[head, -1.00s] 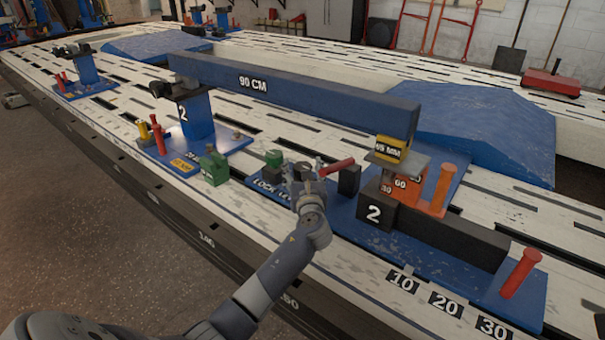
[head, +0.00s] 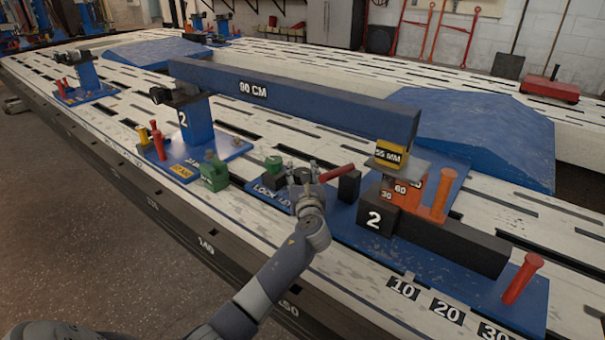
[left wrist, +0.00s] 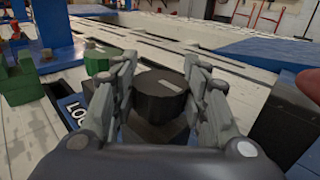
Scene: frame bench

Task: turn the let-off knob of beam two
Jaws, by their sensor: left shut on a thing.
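Beam two is the long blue bar (head: 300,97) marked 90 CM, resting between a blue post (head: 198,122) marked 2 and a stepped orange stand at its right end. Below it, on a blue base plate with LOCK lettering, stands a round black knob (left wrist: 160,94) with a pale mark on its top. My left gripper (head: 304,182) is down at this knob, and in the left wrist view its two fingers (left wrist: 160,88) stand on either side of it, shut on it. In the head view the fingers largely hide the knob. My right gripper is not in view.
A red handle (head: 336,173) and a black block (head: 349,186) stand just right of the gripper. Green blocks (head: 214,174) stand to the left. The slotted white bench top extends behind.

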